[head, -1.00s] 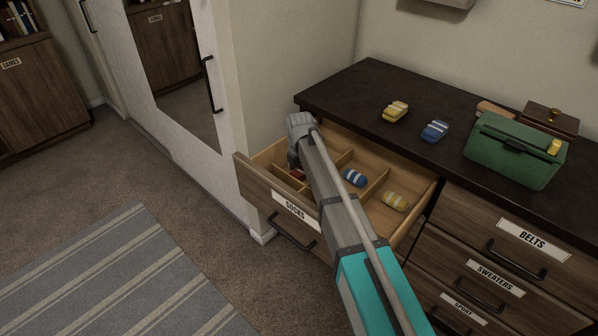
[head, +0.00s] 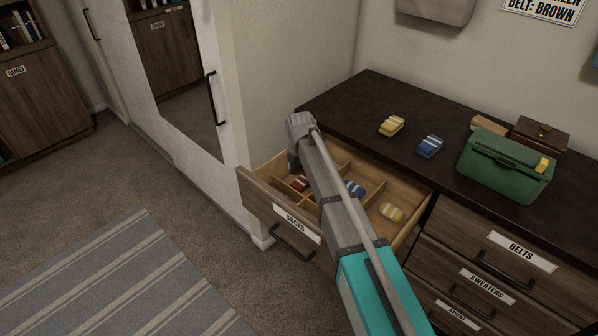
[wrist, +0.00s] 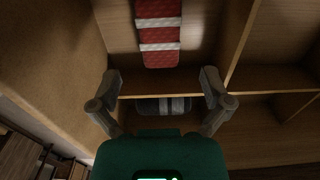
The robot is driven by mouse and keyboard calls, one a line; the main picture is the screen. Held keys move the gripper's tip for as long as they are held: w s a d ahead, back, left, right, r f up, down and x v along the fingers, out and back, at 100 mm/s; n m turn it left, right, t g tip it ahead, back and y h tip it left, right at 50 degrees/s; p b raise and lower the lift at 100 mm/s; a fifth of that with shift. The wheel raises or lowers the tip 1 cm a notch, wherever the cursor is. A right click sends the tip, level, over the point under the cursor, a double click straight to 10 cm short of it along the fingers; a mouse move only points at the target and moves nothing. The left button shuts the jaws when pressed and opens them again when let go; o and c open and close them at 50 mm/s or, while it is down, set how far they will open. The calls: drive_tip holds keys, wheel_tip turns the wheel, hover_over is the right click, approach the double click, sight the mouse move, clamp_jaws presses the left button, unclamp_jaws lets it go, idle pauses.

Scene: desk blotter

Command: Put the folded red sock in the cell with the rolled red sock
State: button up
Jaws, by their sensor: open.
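A red sock with white stripes (head: 300,183) lies in a front-left cell of the open sock drawer (head: 262,200). It also shows in the wrist view (wrist: 158,58), at the top, beyond a thin divider. I cannot tell whether it is the folded or the rolled one, and I make out no second red sock. My gripper (wrist: 161,90) is open and empty over the divider. A dark sock with grey stripes (wrist: 150,106) shows below, between the fingers, in the adjoining cell. In the head view my gripper (head: 297,152) is over the drawer's back left; its fingertips are hidden.
A blue sock (head: 355,188), partly behind my arm, and a yellow sock (head: 391,212) lie in other cells. On the dresser top are a yellow sock (head: 391,126), a blue sock (head: 429,147), a green box (head: 505,166) and a brown box (head: 540,138).

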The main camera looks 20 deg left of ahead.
sight(300, 183)
wheel_tip(300, 183, up, 7)
drive_tip(key=p, duration=0.6)
